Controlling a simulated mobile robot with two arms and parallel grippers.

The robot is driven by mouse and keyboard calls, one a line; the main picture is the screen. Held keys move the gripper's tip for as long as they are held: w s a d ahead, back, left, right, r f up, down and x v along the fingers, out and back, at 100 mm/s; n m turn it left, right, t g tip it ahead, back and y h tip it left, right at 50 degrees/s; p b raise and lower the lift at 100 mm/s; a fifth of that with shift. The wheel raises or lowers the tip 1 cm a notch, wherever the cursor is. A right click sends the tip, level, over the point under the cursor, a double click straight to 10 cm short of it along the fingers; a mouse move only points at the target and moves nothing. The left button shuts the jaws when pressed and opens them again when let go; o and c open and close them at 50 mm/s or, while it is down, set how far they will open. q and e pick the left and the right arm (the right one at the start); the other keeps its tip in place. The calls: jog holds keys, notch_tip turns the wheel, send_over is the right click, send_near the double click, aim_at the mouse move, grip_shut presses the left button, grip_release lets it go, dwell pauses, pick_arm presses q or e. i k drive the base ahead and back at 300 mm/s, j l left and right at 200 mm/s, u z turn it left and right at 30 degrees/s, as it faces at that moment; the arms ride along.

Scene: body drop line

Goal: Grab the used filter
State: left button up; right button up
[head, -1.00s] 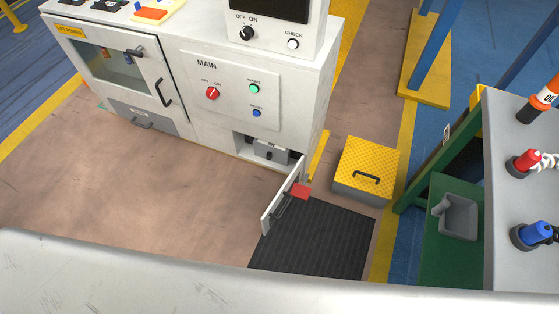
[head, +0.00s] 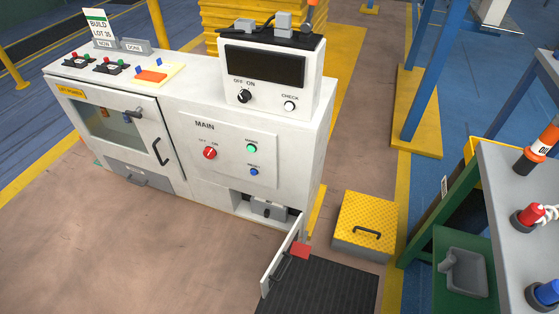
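I cannot make out a used filter for certain in the head view. A low compartment at the right end of the white cabinet (head: 150,170) stands open, with its small door (head: 281,262) swung out toward the floor mat. A grey block with a dark part (head: 268,209) sits inside that compartment; I cannot tell whether it is the filter. A red piece (head: 301,251) shows at the door's edge. Neither of my grippers is in view.
A yellow-topped step box (head: 364,222) stands right of the open door. A dark ribbed mat (head: 325,288) lies in front. A grey bench (head: 520,185) with orange, red and blue tools is at the right. The brown floor (head: 130,240) before the cabinet is clear.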

aim_at(277, 212)
jog(key=i+j, duration=0.15)
jog(key=j, duration=0.2)
jog(key=i+j, duration=0.15)
jog(key=j, duration=0.25)
jog(key=i+j, duration=0.15)
jog(key=j, duration=0.2)
